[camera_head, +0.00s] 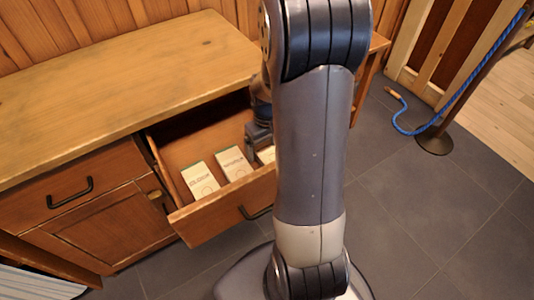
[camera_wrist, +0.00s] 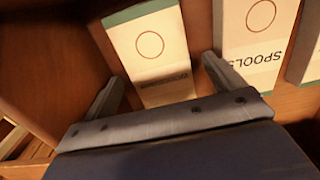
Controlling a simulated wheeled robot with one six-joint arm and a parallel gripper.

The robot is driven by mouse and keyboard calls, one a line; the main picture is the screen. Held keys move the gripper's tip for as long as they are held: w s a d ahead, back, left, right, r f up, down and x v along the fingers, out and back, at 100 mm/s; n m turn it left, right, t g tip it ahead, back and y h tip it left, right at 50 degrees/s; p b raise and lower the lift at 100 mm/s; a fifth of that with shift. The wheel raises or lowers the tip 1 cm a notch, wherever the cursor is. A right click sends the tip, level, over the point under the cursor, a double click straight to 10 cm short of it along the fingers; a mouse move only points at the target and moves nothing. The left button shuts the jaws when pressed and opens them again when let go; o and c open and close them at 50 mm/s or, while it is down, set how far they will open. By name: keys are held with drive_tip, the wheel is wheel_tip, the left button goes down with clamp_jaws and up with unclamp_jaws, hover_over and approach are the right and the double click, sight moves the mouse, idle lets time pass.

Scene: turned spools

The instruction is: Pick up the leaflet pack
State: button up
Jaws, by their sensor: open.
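Several cream leaflet packs with green edges lie in the open drawer. In the head view two show clearly, the left pack (camera_head: 200,180) and the middle pack (camera_head: 233,163); a third pack (camera_head: 266,155) is mostly hidden by my arm. My gripper (camera_head: 259,140) is down inside the drawer at that third pack. In the wrist view my gripper (camera_wrist: 163,72) is open, with one finger on each side of a leaflet pack (camera_wrist: 150,45) with a printed circle. Its near end is hidden behind the gripper body. I cannot tell whether the fingers touch it.
The wooden drawer (camera_head: 225,210) is pulled out of a cabinet (camera_head: 120,85), its walls close around my gripper. A neighbouring pack (camera_wrist: 255,35) lies just right of the right finger. A rope post (camera_head: 434,143) stands on the tiled floor at right.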

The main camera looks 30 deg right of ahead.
drive_tip(key=shift+f, duration=0.5)
drive_tip(key=c, duration=1.1)
drive_tip(key=shift+c, duration=0.2)
